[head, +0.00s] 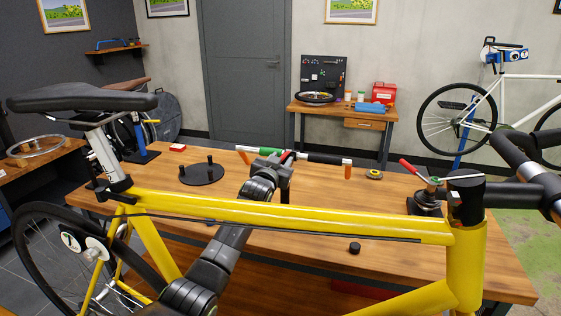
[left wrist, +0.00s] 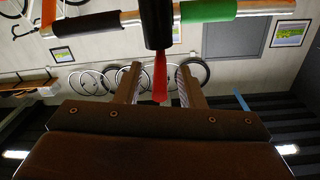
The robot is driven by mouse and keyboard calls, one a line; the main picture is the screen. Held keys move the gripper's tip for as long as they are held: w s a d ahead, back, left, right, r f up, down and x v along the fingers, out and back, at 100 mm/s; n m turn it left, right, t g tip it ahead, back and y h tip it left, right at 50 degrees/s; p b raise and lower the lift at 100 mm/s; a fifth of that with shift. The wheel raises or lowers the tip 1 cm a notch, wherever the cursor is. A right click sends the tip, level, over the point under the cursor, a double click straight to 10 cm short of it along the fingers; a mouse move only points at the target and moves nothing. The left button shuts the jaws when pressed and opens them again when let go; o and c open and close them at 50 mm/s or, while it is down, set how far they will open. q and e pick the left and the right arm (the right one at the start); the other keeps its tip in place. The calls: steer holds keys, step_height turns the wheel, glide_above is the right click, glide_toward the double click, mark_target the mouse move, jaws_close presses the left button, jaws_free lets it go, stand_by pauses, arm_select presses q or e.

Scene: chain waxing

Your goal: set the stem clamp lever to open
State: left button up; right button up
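A horizontal bar (head: 330,158) with green and black sleeves and orange ends stands on a dark post (head: 285,186) at the middle of the workbench. It also shows across the top of the left wrist view (left wrist: 105,22). A red lever (left wrist: 160,78) points out from a black cylinder (left wrist: 156,25) there; I take it as the stem clamp lever. My left gripper (head: 284,157) is at the post. In the left wrist view its fingers (left wrist: 160,88) are spread on either side of the red lever, with gaps visible. My right gripper is not in view.
A yellow bike frame (head: 290,218) crosses the foreground, with my left arm by its top tube. A vise-like tool with a red handle (head: 418,170) stands at the right of the workbench (head: 220,212). A black disc (head: 202,174) and a small black knob (head: 354,248) lie on it.

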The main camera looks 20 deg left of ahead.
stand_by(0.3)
arm_select(q)
jaws_close()
steer(key=r+g+p, duration=0.1)
steer(key=p, duration=0.2)
steer(key=r+g+p, duration=0.1)
steer(key=p, duration=0.3)
steer(key=shift+w+r, duration=0.25)
steer(key=shift+w, duration=0.1)
steer(key=shift+g+p, duration=0.4)
steer(key=shift+p, duration=0.15)
steer(key=shift+f, duration=0.1)
jaws_free()
